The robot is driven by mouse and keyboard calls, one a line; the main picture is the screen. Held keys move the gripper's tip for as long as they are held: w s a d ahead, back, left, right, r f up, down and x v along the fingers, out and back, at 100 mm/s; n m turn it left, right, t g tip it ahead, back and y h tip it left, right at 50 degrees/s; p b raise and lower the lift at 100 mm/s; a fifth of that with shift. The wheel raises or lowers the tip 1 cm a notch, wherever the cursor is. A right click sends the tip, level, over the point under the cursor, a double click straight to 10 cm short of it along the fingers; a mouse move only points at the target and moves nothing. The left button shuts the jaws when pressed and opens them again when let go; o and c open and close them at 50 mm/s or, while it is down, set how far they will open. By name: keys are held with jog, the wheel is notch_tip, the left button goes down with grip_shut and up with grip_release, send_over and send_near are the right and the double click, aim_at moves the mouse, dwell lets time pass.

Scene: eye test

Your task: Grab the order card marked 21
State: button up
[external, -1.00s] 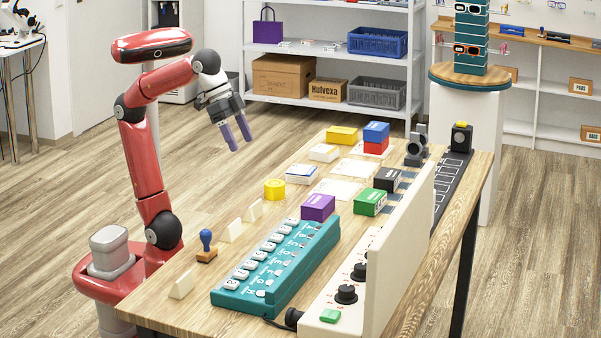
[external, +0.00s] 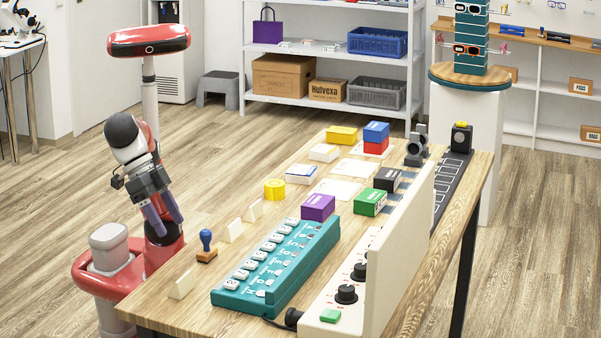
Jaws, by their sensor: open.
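Three small cream cards stand upright along the table's left edge: a front card (external: 182,285), a middle card (external: 232,231) and a back card (external: 255,211). They may be the order cards. I cannot read any number on them from this side, so I cannot tell which is 21. My gripper (external: 167,223) is open and empty, with its purple fingers pointing down. In the picture it is left of the cards, apart from them, near the table's left edge.
A blue-handled stamp (external: 206,246) stands between the front and middle cards. A teal key rack (external: 276,265) lies to their right. A yellow round block (external: 274,189) and a purple box (external: 318,207) sit further back. A cream panel (external: 401,250) stands upright at the right.

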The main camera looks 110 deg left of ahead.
jog(key=s+d, duration=0.2)
send_near(185, 284)
jog(key=x, duration=0.5)
jog(key=s+x, duration=0.1)
jog(key=x, duration=0.1)
jog(key=shift+w+a+f+b, duration=0.1)
jog(key=shift+f+b, duration=0.1)
jog(key=shift+f, duration=0.15)
jog(key=shift+w+a+f+b, duration=0.1)
jog(key=shift+f+b, duration=0.05)
jog(key=shift+f, duration=0.15)
jog(key=shift+c, duration=0.3)
jog(key=c, duration=0.7)
